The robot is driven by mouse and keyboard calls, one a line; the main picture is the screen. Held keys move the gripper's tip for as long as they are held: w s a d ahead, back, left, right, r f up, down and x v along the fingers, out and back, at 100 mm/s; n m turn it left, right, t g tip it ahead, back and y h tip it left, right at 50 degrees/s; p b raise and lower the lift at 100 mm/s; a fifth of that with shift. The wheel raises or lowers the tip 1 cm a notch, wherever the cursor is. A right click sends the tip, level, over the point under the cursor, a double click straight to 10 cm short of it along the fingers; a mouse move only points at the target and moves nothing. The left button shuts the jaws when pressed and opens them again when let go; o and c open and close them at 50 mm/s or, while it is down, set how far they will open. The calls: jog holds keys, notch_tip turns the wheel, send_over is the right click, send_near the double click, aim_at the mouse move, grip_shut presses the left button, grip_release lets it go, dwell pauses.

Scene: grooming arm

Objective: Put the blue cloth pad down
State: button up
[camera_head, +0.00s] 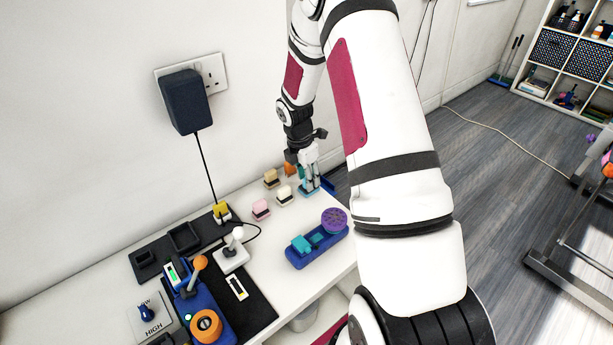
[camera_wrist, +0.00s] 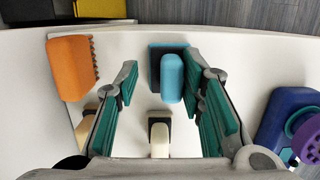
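The blue cloth pad, a light-blue rounded grip on a dark navy block, stands on the white table (camera_wrist: 225,45) near its edge. In the wrist view the pad (camera_wrist: 171,78) lies between and just beyond the tips of my gripper (camera_wrist: 168,78).
A cream block (camera_wrist: 159,138) is between the fingers, closer to the palm. An orange toothed block (camera_wrist: 72,68) is left. A blue tray with a purple round piece (camera_head: 335,219) stands nearby. Pink (camera_head: 260,210) and tan (camera_head: 271,178) blocks sit near the wall. Bare table lies between.

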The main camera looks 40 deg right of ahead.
jog(key=s+a+r+m, duration=0.1)
jog(key=s+a+r, duration=0.15)
jog(key=r, duration=0.45)
jog(key=s+a+r+m+t, duration=0.1)
jog(key=a+r+m, duration=0.15)
jog(key=r, duration=0.55)
jog(key=s+a+r+m, duration=0.1)
jog(key=s+a+r, duration=0.15)
jog(key=r, duration=0.45)
jog(key=s+a+r+m+t, duration=0.1)
jog(key=s+a+r+m, duration=0.2)
jog(key=s, duration=0.4)
jog(key=s+a+r+m+y, duration=0.1)
jog(key=s+a+r+m, duration=0.2)
jog(key=s+a+m, duration=0.3)
jog(key=s+a+r+m+t, duration=0.1)
jog(key=s+a+r+m, duration=0.2)
jog(key=s, duration=0.7)
jog(key=shift+a+m+t+y+p, duration=0.3)
jog(key=shift+a+m+y+p, duration=0.1)
jog(key=shift+a+m, duration=0.6)
notch_tip(320, 180, up, 3)
jog(key=shift+f+t+p, duration=0.1)
jog(key=shift+t+p, duration=0.2)
jog(key=shift+p, duration=0.85)
